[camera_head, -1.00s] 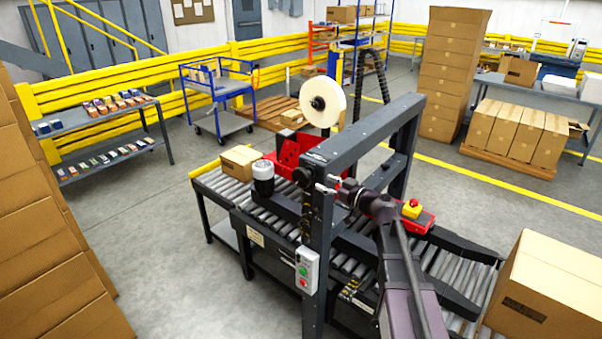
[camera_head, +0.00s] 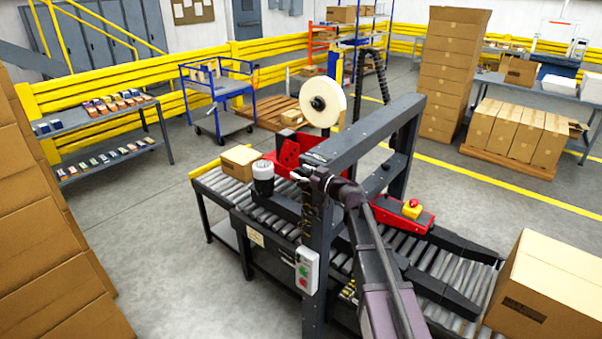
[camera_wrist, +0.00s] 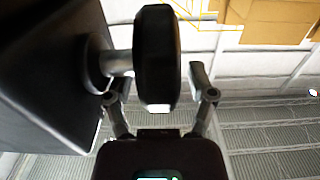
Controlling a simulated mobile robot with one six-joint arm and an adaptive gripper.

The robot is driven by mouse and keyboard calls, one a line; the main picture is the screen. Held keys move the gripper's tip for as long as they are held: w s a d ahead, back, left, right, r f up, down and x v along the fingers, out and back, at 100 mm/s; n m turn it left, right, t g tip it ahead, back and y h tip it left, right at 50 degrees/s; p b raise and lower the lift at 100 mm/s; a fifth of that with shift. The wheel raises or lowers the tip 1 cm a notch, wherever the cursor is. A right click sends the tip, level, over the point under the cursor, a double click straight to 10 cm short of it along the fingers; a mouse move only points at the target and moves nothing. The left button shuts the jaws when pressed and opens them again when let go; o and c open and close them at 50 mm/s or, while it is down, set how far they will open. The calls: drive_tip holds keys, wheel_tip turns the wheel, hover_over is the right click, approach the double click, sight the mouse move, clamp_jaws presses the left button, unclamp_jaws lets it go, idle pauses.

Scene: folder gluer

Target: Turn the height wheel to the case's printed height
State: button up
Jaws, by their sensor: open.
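The height wheel (camera_wrist: 157,50) is a dark, thick-rimmed wheel on a light shaft, filling the upper middle of the wrist view. My gripper (camera_wrist: 153,88) is open, with one finger on each side of the wheel's lower part. A gap shows at the right finger; contact on the left cannot be told. In the head view my gripper (camera_head: 313,180) is at the near upright of the dark machine frame (camera_head: 318,235), and the wheel cannot be made out there. A large cardboard case (camera_head: 550,285) stands at the right on the conveyor, with a dark printed patch too small to read.
A roller conveyor (camera_head: 220,185) runs through the frame, with a small carton (camera_head: 240,158) at its far left end. A button box (camera_head: 306,270) is on the near upright. A red unit (camera_head: 402,213) with an emergency stop sits behind my arm. Stacked cartons (camera_head: 55,240) rise at the left.

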clamp_jaws()
drive_tip(key=shift+r+p, duration=0.2)
drive_tip(key=shift+p, duration=0.5)
